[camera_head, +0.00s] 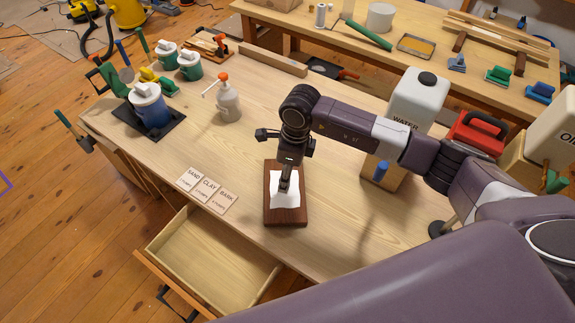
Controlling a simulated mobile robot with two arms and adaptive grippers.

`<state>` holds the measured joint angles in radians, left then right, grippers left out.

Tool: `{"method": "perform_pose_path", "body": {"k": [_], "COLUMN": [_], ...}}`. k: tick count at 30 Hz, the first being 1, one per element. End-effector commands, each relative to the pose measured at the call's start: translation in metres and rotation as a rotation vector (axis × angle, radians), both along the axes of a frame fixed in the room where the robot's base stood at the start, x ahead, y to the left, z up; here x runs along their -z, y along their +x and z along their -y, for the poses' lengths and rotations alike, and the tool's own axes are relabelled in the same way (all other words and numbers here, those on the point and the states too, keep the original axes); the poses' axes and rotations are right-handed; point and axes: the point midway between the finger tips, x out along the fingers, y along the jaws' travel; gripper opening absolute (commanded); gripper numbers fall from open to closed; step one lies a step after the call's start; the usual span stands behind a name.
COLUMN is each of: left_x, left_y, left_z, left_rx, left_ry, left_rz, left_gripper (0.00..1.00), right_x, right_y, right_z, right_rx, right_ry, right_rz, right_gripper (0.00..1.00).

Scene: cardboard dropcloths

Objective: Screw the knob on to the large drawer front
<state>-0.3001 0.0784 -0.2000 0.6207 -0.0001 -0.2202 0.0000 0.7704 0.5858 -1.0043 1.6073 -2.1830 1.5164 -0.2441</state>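My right gripper (285,190) comes in from the right and points down over a dark brown wooden board (298,218) with a white sheet (276,202) on it, lying on the workbench. Its fingers look close together and hide the spot beneath them. I cannot tell whether they hold anything or touch the board. An open drawer (225,262) sticks out below the bench's front edge, with its wooden front (165,278) at the lower left and a dark handle-like piece under it. I cannot make out the knob. My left gripper is not in view.
On the workbench (330,205) lie several labelled cards (207,190); a pump bottle (228,102), a blue-and-white pot (148,103) and a white WATER container (418,98) stand there. A red case (475,133) sits at right. Bare wood lies left of the board.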

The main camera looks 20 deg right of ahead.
Motion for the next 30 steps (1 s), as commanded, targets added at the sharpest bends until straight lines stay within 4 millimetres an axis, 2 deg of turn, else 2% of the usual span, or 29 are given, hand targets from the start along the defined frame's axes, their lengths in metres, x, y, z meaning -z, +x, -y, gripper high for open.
{"method": "perform_pose_path", "body": {"k": [3, 9, 18, 30], "left_x": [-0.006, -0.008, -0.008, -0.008], "left_y": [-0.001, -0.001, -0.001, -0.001], "left_z": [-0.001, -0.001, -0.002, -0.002], "left_rx": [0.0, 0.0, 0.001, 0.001], "left_ry": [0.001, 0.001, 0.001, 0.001], "left_rz": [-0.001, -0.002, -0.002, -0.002], "left_gripper": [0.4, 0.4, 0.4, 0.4], "right_x": [0.017, 0.034, 0.037, 0.037], "right_y": [0.0, 0.002, 0.002, 0.002], "right_z": [-0.002, -0.004, -0.005, -0.005], "right_rx": [0.0, -0.001, -0.002, -0.001], "right_ry": [0.001, 0.001, 0.002, 0.002], "right_rz": [-0.003, 0.0, 0.0, 0.0], "right_gripper": [0.42, 0.42, 0.42, 0.0]}}
